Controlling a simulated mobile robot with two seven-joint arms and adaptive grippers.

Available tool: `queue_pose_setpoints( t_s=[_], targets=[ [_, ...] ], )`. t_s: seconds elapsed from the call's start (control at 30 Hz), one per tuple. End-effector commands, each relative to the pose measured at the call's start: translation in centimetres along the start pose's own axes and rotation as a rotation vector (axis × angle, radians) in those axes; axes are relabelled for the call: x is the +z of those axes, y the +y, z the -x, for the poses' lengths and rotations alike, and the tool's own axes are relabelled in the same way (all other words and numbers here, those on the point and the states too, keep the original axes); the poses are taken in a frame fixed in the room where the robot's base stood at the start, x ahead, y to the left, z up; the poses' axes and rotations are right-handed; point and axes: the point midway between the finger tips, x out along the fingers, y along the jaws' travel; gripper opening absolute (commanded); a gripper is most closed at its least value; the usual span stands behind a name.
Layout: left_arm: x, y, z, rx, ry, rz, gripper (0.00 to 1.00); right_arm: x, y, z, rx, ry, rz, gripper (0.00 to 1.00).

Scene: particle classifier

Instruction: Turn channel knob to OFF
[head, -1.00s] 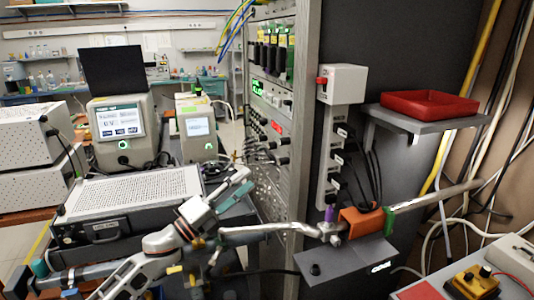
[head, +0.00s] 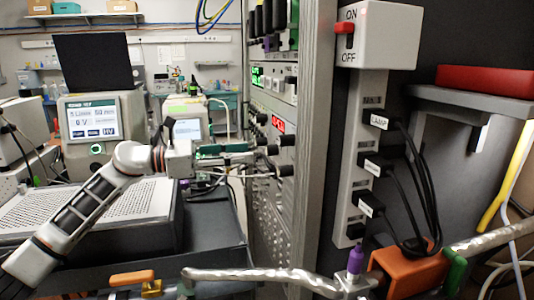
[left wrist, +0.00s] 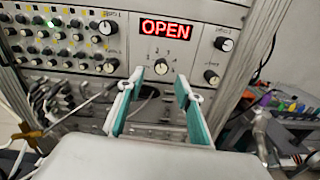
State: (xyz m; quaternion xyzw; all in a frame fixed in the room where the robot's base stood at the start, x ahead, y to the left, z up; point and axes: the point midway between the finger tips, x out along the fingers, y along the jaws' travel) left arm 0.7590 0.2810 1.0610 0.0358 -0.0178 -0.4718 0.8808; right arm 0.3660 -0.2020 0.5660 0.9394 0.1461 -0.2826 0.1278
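The channel knob (left wrist: 162,67) is a small light-coloured dial on the rack panel, with numbers around it, below a red display (left wrist: 150,30) reading OPEN. Its pointer setting is too small to read. My left gripper (left wrist: 159,82) is open, with one teal-padded finger on each side of the knob's line of view. I cannot tell whether the fingertips reach it. In the head view my left gripper (head: 248,158) is at the rack face, below the red display (head: 278,122); there the knob is not clear among the dark knobs. My right gripper is not in view.
Other knobs (left wrist: 107,65) and cables crowd the panel around the channel knob. A power strip (head: 355,150) with an ON/OFF switch and plugged leads stands right of the rack post (head: 320,130). A metal pipe (head: 250,276) crosses the foreground.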

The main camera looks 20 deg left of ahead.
Motion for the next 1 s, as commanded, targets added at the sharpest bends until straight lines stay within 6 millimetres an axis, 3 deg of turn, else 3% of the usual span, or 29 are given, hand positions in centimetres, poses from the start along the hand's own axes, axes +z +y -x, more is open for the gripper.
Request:
queue_pose_setpoints(
  t_s=[0.2,0.4,0.77,0.9,1.0],
  targets=[
    [0.4,-0.1,-3.6,-0.003,-0.005,-0.001,0.36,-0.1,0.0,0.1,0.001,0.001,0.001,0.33],
    [0.2,-0.1,-5.8,-0.001,-0.004,0.001,0.36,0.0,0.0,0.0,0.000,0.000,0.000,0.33],
    [0.1,-0.1,-6.3,-0.001,-0.003,0.002,0.36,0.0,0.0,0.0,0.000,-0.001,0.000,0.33],
    [0.1,-0.1,-6.3,-0.001,-0.003,0.002,0.02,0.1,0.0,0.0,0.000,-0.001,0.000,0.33],
    [0.1,-0.1,-6.3,-0.001,-0.003,0.002,0.00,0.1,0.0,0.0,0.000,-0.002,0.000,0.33]
  ],
)
